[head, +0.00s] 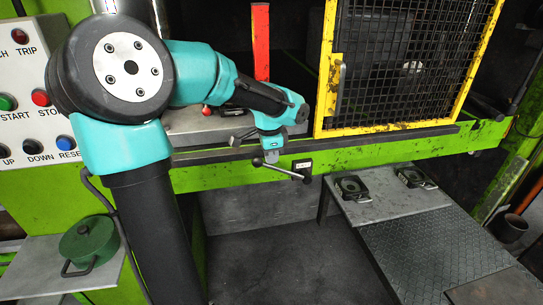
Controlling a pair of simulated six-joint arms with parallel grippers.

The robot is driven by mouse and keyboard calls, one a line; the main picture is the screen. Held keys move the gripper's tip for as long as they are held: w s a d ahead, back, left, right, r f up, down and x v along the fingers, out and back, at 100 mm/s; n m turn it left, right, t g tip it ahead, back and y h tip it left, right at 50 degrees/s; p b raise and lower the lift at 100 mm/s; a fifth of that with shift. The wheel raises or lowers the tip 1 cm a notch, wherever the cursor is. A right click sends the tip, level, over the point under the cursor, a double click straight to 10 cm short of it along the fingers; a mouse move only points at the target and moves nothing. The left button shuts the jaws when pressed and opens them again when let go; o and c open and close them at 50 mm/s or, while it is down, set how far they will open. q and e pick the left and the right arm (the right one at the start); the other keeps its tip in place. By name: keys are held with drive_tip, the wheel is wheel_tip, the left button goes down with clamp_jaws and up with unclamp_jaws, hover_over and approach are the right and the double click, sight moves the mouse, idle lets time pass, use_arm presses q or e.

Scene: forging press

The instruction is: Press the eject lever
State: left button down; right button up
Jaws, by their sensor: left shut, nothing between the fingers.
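The eject lever (284,170) is a dark bar with a black ball at its left end, on the front of the green press beam beside a small label plate (302,164). The label's text is too small to read. My left gripper (271,156) comes down from the teal wrist with its fingers shut and empty. Its tips are right at the lever, overlapping its upper side in the head view; I cannot tell whether they touch. My right gripper is not in view.
A yellow-framed mesh guard (330,95) stands right of my wrist, and a red upright bar (260,42) behind it. A button panel (28,100) is at left. A green lidded pot (88,243) sits on the left shelf. Two dark blocks with handles (352,188) (413,177) lie on the right table.

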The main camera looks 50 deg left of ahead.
use_arm(q)
drive_tip(key=shift+s+a+f, duration=0.3)
drive_tip(key=shift+s+f, duration=0.35)
drive_tip(key=shift+f, duration=0.2)
drive_tip(key=shift+r, duration=0.1)
wheel_tip(320, 180, up, 13)
drive_tip(key=s+d, duration=0.1)
idle(0.5)
drive_tip(key=shift+r, duration=0.1)
